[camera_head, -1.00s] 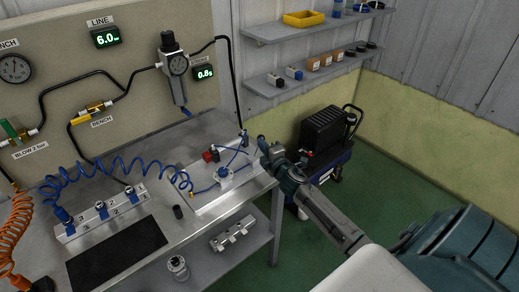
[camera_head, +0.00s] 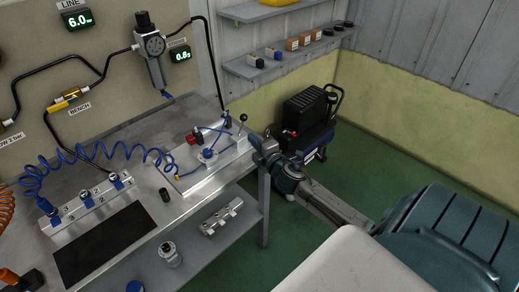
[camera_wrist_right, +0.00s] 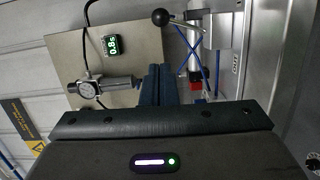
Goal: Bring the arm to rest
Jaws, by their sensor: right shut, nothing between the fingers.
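My right gripper (camera_head: 262,147) is at the right edge of the workbench (camera_head: 140,210) in the head view, beside the white plate (camera_head: 215,169) that carries pneumatic parts. In the right wrist view its two dark fingers (camera_wrist_right: 158,82) are together with nothing between them. A black-knobbed lever (camera_head: 243,118) stands on the plate just left of the gripper. The knob also shows near the fingers in the wrist view (camera_wrist_right: 161,17). I cannot tell whether the gripper touches the plate. My left gripper is not in view.
A manifold with blue fittings (camera_head: 90,205), a black mat (camera_head: 108,245) and a coiled blue hose (camera_head: 100,162) are on the bench. A compressor (camera_head: 303,128) stands on the floor behind my right arm. Green floor (camera_head: 380,165) is clear at right.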

